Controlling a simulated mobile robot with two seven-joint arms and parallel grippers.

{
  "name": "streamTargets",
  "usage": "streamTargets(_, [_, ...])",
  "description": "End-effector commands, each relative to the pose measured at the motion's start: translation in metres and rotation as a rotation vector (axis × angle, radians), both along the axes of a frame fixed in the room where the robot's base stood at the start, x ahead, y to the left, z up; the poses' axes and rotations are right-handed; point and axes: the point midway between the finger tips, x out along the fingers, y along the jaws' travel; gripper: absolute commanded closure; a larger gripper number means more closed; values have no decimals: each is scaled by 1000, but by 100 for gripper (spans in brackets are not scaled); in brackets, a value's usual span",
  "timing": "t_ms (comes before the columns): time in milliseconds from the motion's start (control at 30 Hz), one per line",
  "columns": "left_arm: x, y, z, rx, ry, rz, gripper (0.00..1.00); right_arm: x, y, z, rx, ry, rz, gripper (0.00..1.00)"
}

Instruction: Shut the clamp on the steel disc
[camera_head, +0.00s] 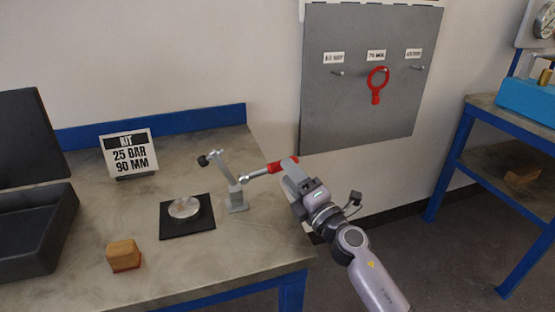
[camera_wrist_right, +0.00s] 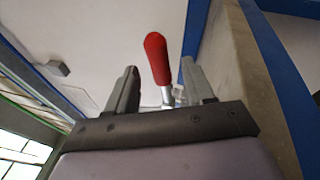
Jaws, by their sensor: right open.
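The steel disc (camera_head: 184,208) lies flat on a black square mat (camera_head: 200,230) on the workbench. The clamp (camera_head: 238,198) stands just right of the mat. Its holding arm is raised, tilted up to the left, with a black tip (camera_head: 203,160) above and clear of the disc. Its red handle (camera_head: 275,167) sticks out to the right. My right gripper (camera_head: 289,168) is open at the outer end of the handle. In the right wrist view the red handle (camera_wrist_right: 156,58) stands between the two spread fingers, with visible gaps. My left gripper is out of view.
A wooden block (camera_head: 124,255) and a dark bin (camera_head: 35,235) are on the left of the bench. A kit sign (camera_head: 129,153) stands behind the mat. A grey wall panel (camera_head: 345,110) holds a red ring tool (camera_head: 377,83). Another bench (camera_head: 480,125) is at right.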

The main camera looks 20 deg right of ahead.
Motion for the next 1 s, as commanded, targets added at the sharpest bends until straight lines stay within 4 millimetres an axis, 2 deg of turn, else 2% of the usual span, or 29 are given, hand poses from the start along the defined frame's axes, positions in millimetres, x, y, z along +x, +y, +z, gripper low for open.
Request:
streamTargets(400, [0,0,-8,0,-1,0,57,48,14,11,5,-1,-1,48])
streamTargets(600, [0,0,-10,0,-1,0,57,57,16,13,3,0,0,48])
streamTargets(867, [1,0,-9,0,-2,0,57,57,16,14,4,0,-1,48])
streamTargets(1000, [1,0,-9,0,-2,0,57,57,16,14,4,0,-1,93])
